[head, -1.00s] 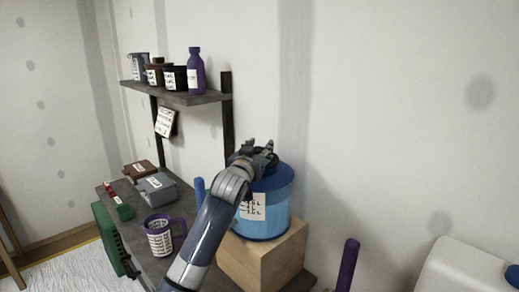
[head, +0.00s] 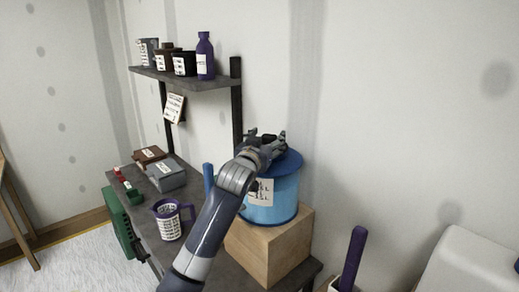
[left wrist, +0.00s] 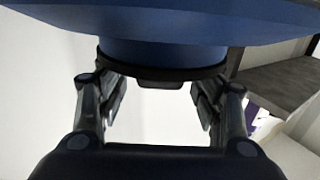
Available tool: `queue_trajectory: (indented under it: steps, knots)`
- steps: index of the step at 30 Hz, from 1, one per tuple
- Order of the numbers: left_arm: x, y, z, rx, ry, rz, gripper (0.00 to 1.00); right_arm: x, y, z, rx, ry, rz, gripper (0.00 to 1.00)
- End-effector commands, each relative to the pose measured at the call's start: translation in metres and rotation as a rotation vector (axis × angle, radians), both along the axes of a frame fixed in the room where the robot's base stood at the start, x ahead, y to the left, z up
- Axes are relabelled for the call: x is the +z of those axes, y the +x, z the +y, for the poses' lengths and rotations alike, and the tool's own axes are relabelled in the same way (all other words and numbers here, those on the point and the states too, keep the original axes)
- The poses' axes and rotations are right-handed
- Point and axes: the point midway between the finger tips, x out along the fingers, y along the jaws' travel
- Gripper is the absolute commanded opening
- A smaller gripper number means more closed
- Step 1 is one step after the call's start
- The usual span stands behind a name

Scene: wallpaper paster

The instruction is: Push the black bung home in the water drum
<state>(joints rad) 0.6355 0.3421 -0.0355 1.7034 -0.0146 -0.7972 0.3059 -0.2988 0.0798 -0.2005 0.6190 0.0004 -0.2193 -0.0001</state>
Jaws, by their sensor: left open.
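The blue water drum (head: 284,204) stands upright on a wooden block, with a label on its front. My left gripper (head: 270,139) is at the top of the drum, over its dark blue lid. In the left wrist view the left gripper (left wrist: 158,105) has its fingers apart with nothing clasped between them. A black ring-like part with a small tab, seemingly the bung (left wrist: 160,74), sits against a dark blue neck just beyond the fingers. I cannot tell how deep it sits. In the head view the gripper hides it. My right gripper is not in view.
The wooden block (head: 265,252) stands on a dark bench. A labelled mug (head: 170,220), a grey box (head: 166,175) and a brown box (head: 149,156) are left of my arm. A shelf (head: 195,80) with several containers hangs behind. A purple upright bar (head: 352,258) stands front right.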

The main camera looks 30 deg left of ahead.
Motion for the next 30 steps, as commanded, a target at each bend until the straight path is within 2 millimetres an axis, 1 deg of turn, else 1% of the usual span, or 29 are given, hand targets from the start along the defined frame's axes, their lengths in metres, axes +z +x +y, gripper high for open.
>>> queue_trajectory:
  steps: [1,9,15,21,30]
  knots:
    - [0.000,-0.008,-0.002,-0.001,0.001,-0.002,0.61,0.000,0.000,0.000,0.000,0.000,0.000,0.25]
    - [0.000,-0.055,-0.011,-0.001,0.001,-0.002,0.61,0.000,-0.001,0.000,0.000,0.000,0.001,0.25]
    - [0.001,-0.085,-0.017,-0.001,0.000,-0.002,0.61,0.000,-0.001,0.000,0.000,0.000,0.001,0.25]
    - [0.001,-0.100,-0.019,0.000,0.000,-0.002,0.61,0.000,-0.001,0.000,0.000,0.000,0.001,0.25]
    - [0.001,-0.102,-0.020,0.000,0.000,-0.001,0.61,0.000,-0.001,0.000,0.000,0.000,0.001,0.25]
